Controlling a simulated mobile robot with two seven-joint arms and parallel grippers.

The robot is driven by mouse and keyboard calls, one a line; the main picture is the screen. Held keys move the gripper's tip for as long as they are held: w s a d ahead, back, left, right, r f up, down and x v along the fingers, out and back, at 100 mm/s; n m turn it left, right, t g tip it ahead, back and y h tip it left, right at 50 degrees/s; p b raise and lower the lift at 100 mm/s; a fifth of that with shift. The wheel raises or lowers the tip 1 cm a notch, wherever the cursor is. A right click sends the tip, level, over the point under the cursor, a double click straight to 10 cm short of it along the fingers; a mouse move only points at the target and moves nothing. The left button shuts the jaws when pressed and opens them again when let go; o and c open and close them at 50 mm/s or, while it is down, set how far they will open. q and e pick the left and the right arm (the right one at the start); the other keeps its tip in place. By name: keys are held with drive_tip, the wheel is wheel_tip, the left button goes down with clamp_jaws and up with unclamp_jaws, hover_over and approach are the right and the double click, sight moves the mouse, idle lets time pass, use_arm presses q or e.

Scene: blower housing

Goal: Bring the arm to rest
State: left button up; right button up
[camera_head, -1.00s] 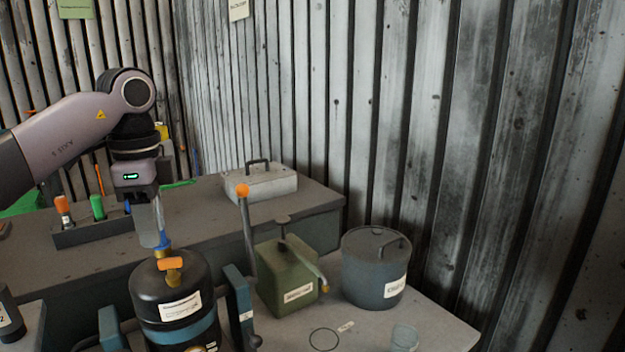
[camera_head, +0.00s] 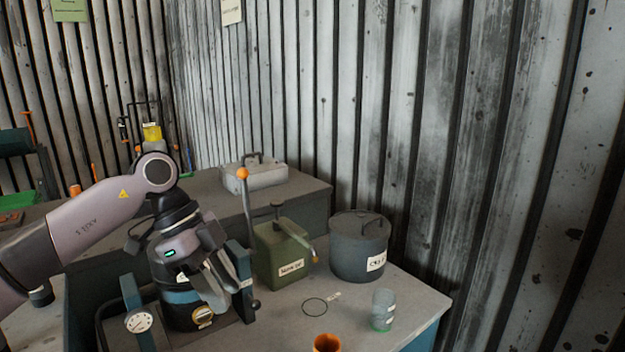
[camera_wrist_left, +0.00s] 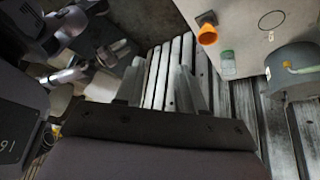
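My left arm comes in from the left of the head view. My left gripper (camera_head: 224,288) is in front of the dark blower housing (camera_head: 178,297), pointing down and to the right, and hides part of it. In the left wrist view, the two fingers of the left gripper (camera_wrist_left: 160,82) stand apart with nothing between them, so it is open and empty. My right gripper is outside the head view. Grey arm links (camera_wrist_left: 72,35) show at the upper left of the left wrist view, but I cannot make out a gripper's state there.
A lever with an orange ball (camera_head: 243,174) stands beside the housing. A green can (camera_head: 281,262), a grey lidded pot (camera_head: 357,256), a clear jar (camera_head: 383,308) and an orange cup (camera_head: 326,343) stand on the bench. A gauge (camera_head: 139,321) is at the front left. A case (camera_head: 254,176) sits behind.

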use_arm(q)
drive_tip(key=s+d+f+m+t+h, duration=0.1)
drive_tip(key=s+d+h, duration=0.3)
drive_tip(key=d+h, duration=0.35)
drive_tip(key=s+d+f+t+h, duration=0.1)
drive_tip(key=s+d+f+h, duration=0.15)
drive_tip(key=d+h, duration=0.5)
drive_tip(key=a+f+n+t+y, duration=1.1)
drive_tip(key=a+f+n+t, duration=0.15)
drive_tip(key=n+t, duration=0.35)
drive_tip(key=s+a+f+n+g+y, duration=0.1)
drive_tip(key=s+a+f+g+y, duration=0.2)
drive_tip(key=s+f, duration=0.5)
drive_tip(key=s+a+f+n+g+y, duration=0.1)
drive_tip(key=s+a+f+g+y, duration=0.2)
drive_tip(key=s+a+f, duration=0.3)
wheel_tip(320, 180, down, 2)
drive_tip(key=shift+s+f+n+y+p, duration=0.15)
drive_tip(key=shift+s+n+y+p, duration=0.25)
drive_tip(key=shift+s, duration=0.5)
